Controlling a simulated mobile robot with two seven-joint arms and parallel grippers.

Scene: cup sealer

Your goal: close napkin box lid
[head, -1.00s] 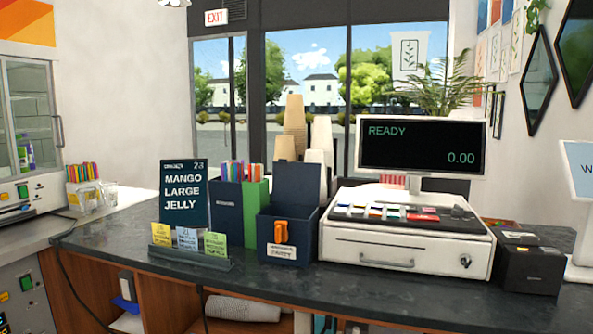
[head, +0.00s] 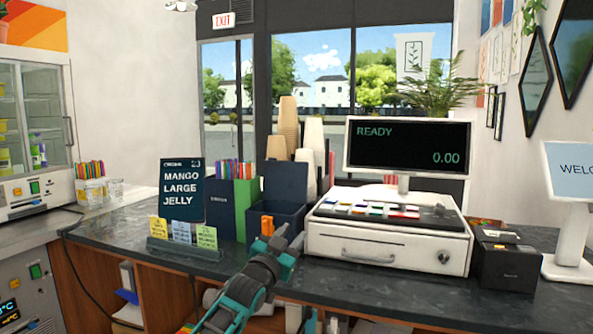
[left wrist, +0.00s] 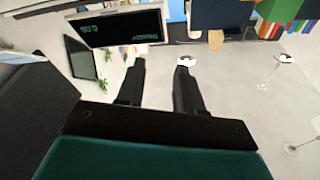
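The napkin box (head: 292,215) is a dark navy box with an orange piece on its front, standing on the counter between the green-sided straw holder and the cash register. Its lid (head: 286,180) is raised upright at the back, so the box is open. My left gripper (head: 289,238) is in front of the box, at about the height of its front, and covers part of that front. In the left wrist view its two fingers (left wrist: 160,75) are apart with nothing between them. I cannot tell whether it touches the box. My right gripper is not in view.
The cash register (head: 385,235) with its screen stands right of the box. A menu sign (head: 183,190) with small cards and a straw holder (head: 233,208) stand left. Stacked cups (head: 313,150) are behind. A black box (head: 506,265) sits far right.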

